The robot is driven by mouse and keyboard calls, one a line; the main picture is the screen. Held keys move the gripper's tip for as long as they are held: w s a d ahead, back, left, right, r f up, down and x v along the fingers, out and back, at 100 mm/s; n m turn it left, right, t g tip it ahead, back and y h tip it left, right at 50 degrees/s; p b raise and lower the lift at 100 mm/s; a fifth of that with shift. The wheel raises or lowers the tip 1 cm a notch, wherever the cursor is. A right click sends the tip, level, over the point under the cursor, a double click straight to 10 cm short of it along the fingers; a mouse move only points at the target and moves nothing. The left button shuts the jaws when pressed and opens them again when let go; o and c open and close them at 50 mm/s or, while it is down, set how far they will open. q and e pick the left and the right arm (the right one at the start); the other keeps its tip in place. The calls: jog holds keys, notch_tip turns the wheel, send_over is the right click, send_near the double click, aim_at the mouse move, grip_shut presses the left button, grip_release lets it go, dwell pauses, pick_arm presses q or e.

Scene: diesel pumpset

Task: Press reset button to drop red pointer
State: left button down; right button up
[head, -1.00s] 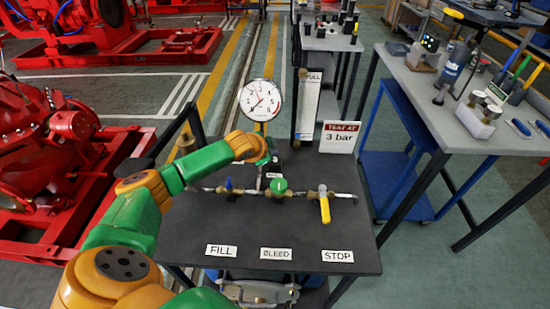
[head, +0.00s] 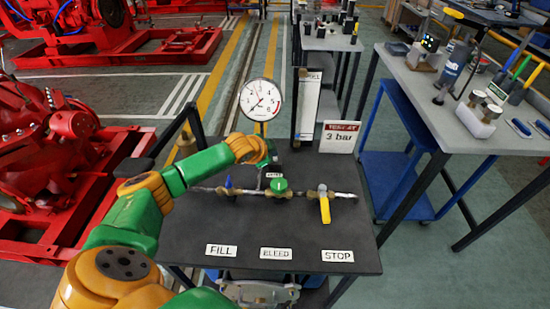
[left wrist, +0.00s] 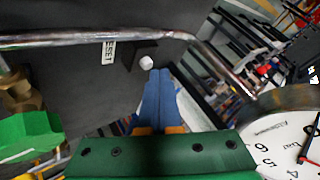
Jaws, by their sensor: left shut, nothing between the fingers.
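The pressure gauge (head: 261,99) stands upright at the far edge of the dark bench in the head view. Its dial (left wrist: 290,148) is cut off at the lower right of the left wrist view, with part of a red pointer (left wrist: 313,161) showing. The small pale reset button (left wrist: 146,62) sits on a dark block beside the RESET label (left wrist: 109,52). My left gripper (left wrist: 158,76) is shut and empty. Its blue fingertips look close to the button, just below it in the picture; contact cannot be told. In the head view my left arm hides most of this gripper. My right gripper is out of view.
A pipe with a green valve (head: 277,185) and a yellow-handled valve (head: 324,205) crosses the bench (head: 290,228). FILL, BLEED and STOP labels lie along its front. A "3 bar" sign (head: 339,137) stands behind. The bench's front half is clear.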

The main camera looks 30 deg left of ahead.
pick_arm(q)
jog(key=shift+f, duration=0.55)
dwell(0.7)
jog(key=shift+r+p, duration=0.85)
jog(key=shift+r, duration=0.1)
notch_tip(320, 180, up, 5)
jog(key=p, duration=0.5)
dwell(0.6)
